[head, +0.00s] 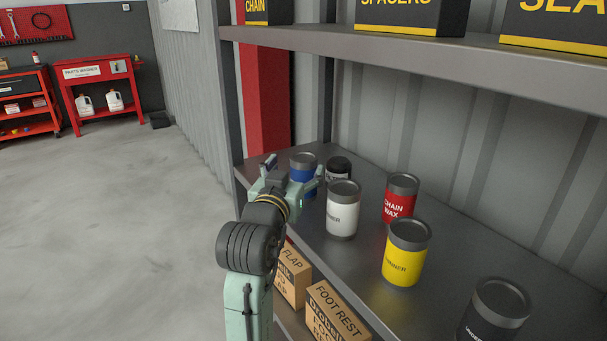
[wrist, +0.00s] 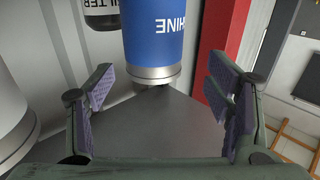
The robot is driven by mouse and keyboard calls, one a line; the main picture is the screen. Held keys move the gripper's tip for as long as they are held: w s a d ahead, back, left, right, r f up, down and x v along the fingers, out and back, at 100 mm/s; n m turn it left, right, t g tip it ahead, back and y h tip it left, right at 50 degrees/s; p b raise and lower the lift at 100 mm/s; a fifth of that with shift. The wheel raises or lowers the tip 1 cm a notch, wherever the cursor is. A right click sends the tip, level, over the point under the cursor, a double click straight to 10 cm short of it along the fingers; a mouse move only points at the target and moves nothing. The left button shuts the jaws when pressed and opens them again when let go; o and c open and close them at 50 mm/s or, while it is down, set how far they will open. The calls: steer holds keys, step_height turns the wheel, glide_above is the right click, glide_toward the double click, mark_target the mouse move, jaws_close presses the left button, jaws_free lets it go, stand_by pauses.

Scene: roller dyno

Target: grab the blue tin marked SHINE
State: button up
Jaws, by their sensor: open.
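The blue tin (head: 302,173) stands on the shelf near its left end, partly hidden behind my gripper (head: 292,180) in the head view. In the wrist view the blue tin (wrist: 156,32) shows white letters ending in "HINE" and a silver rim; part of it is cut off by the top edge. My gripper (wrist: 160,92) is open and empty there, its fingers spread to the left and right of the tin's line. The tin appears just beyond the fingertips; I see no contact.
A white tin (head: 342,210) and a black-labelled tin (head: 338,170) stand close right of the blue one. Red (head: 401,198), yellow (head: 405,253) and dark (head: 494,310) tins stand farther right. An upper shelf (head: 420,60) hangs above; a red post (head: 267,95) rises behind.

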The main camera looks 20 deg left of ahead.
mark_target(304, 159)
steer(key=w+p, duration=0.1)
steer(key=w, duration=0.3)
steer(key=shift+d, duration=0.2)
steer(key=shift+w, duration=0.4)
steer(key=c, duration=1.4)
steer(key=shift+c, duration=0.2)
